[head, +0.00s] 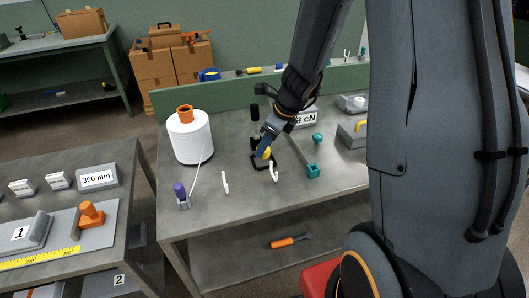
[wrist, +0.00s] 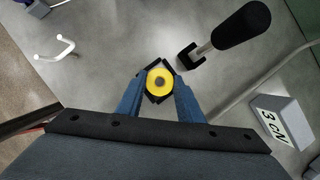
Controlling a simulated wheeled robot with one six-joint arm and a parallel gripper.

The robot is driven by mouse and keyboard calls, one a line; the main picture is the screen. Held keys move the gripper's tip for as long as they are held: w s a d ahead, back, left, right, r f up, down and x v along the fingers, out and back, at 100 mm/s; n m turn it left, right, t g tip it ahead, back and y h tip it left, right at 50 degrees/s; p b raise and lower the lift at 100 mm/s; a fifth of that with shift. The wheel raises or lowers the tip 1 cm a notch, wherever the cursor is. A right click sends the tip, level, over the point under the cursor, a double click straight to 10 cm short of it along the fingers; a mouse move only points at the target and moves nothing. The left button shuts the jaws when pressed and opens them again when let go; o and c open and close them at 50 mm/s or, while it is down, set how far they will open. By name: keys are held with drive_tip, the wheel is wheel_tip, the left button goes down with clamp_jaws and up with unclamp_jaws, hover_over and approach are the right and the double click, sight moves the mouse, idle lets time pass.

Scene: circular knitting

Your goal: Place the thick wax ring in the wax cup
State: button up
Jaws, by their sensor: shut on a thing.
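The thick wax ring is yellow with a small hole in its middle and shows in the wrist view (wrist: 152,88) between my blue fingertips. It also shows in the head view (head: 267,153). My gripper (head: 264,150) is shut on it; the fingers flank it in the wrist view (wrist: 160,90). Black edges, apparently of the wax cup (wrist: 143,71), show around and beneath the ring. In the head view a black frame (head: 256,166) lies on the table under my gripper. I cannot tell whether the ring is above the cup or partly inside it.
A black-handled tool (wrist: 240,25) stands close beside the ring.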

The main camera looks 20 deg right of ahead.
drive_tip(key=shift+f, duration=1.4)
drive_tip(key=shift+f+b, duration=0.15)
drive_tip(key=shift+b, duration=0.25)
drive_tip(key=o, duration=1)
drive_tip(key=shift+o, duration=0.2)
